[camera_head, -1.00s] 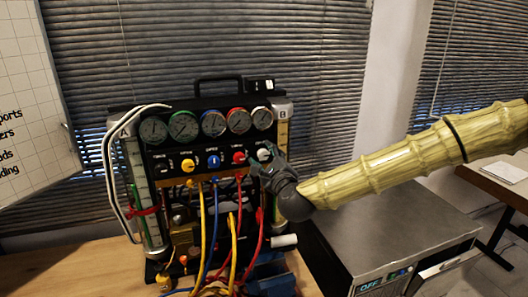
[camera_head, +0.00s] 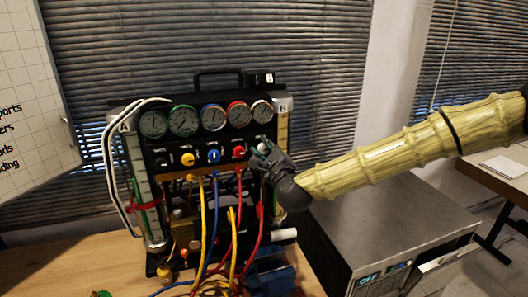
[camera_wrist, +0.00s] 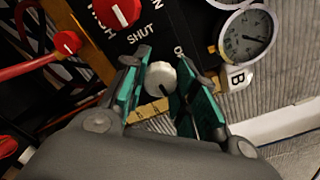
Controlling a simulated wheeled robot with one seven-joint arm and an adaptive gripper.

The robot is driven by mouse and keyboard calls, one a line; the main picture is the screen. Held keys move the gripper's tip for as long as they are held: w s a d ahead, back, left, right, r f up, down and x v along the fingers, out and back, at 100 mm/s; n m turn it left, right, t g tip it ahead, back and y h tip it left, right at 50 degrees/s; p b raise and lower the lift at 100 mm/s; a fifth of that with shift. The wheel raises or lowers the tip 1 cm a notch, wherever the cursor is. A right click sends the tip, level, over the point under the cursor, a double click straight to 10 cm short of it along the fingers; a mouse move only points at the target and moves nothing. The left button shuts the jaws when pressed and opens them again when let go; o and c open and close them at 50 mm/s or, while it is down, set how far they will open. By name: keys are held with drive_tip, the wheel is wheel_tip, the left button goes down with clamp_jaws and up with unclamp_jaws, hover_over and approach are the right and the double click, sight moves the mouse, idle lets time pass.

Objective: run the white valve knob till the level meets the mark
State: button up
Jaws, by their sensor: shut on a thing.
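The white valve knob (camera_wrist: 161,77) sits between the two teal-padded fingers of my gripper (camera_wrist: 166,84) in the wrist view. In the head view my gripper (camera_head: 264,156) reaches the right end of the knob row and mostly hides the white knob. The sight tube marked A (camera_head: 138,172), with a red band (camera_head: 144,204) around it, stands at the rig's left. The tube marked B (camera_head: 283,128) stands at its right, its lower part hidden by my gripper. I cannot read the level in either.
Black, yellow, blue and red knobs (camera_head: 239,153) sit left of my gripper under a row of gauges (camera_head: 213,118). Yellow, blue and red hoses (camera_head: 203,230) hang below. A grey metal box (camera_head: 390,235) stands at the right, beneath my arm.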

drive_tip(key=n+b, duration=0.2)
drive_tip(key=b, duration=0.1)
drive_tip(key=shift+f+n, duration=0.25)
drive_tip(key=shift+n, duration=0.15)
drive_tip(key=shift+r+n+b, duration=0.2)
drive_tip(key=shift+n+b, duration=0.65)
drive_tip(key=shift+n, duration=0.15)
drive_tip(key=o, duration=1.1)
drive_tip(key=shift+c, duration=0.2)
drive_tip(key=v, duration=1.2)
